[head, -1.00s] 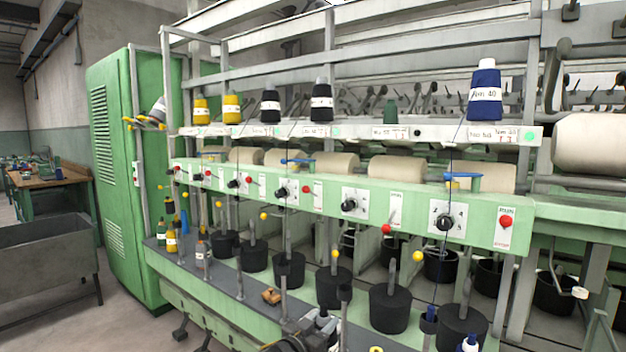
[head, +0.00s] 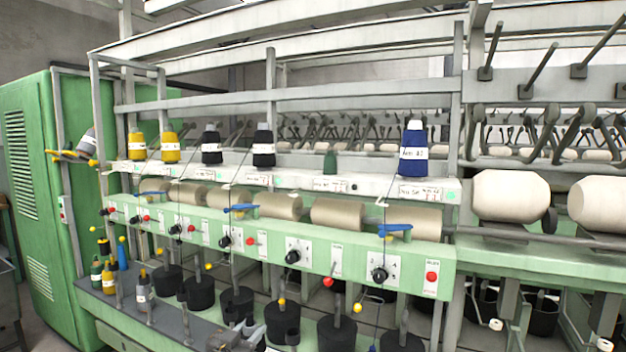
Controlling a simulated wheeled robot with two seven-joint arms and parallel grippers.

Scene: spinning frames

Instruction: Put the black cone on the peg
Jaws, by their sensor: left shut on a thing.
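My left gripper (head: 238,338) shows at the bottom edge, low in front of the machine. It is shut on a dark thing (head: 222,342) that looks like a black cone; most of it is cut off by the frame. Two other black cones with white labels, a left one (head: 211,146) and a right one (head: 264,148), stand upright on the upper shelf. Thin grey pegs stand on the lower ledge, one (head: 118,298) near its left end and another (head: 150,312) to its right. I cannot tell which peg is meant. My right gripper is out of view.
Dark cans (head: 282,322) with rods line the lower level under the green control rail (head: 330,254). Small bobbins (head: 108,278) crowd the lower left.

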